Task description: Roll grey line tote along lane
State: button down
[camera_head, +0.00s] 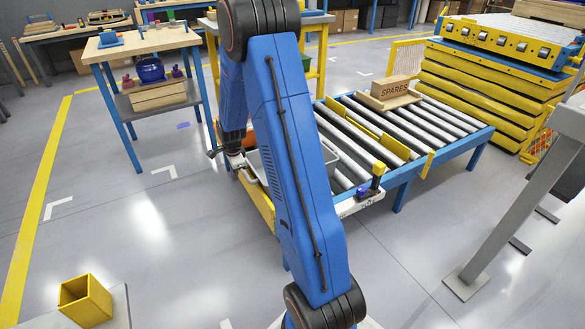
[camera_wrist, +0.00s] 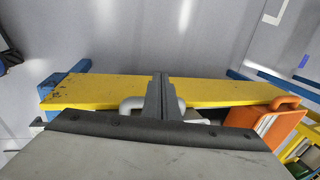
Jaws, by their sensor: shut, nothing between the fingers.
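The grey line tote (camera_head: 254,163) sits at the near left end of the roller conveyor (camera_head: 400,125), mostly hidden behind my arm in the head view. My gripper (camera_head: 236,160) is at the tote's left end, low beside its rim. In the wrist view my gripper (camera_wrist: 160,80) has its fingers together with nothing between them. A pale grey curved bar (camera_wrist: 131,103), which looks like a handle, shows on both sides of the fingers. I cannot tell whether the fingers touch it. The conveyor's yellow end rail (camera_wrist: 220,94) runs across behind the fingers.
A wooden block marked SPARES (camera_head: 388,88) lies on a board farther along the rollers. A workbench (camera_head: 140,42) stands at the left, a grey post (camera_head: 515,205) at the right. The floor left of the conveyor is clear.

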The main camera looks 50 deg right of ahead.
jog(key=d, duration=0.2)
jog(key=shift+s+d, duration=0.35)
jog(key=shift+a, duration=0.1)
dwell(0.5)
jog(key=shift+w+a, duration=0.2)
jog(key=shift+a, duration=0.5)
jog(key=shift+w+a, duration=0.2)
jog(key=shift+a, duration=0.45)
jog(key=w+d+v, duration=0.1)
jog(key=w+v, duration=0.1)
jog(key=v, duration=1)
jog(key=shift+w+r, duration=0.35)
jog(key=shift+r, duration=0.3)
jog(key=shift+a, duration=0.15)
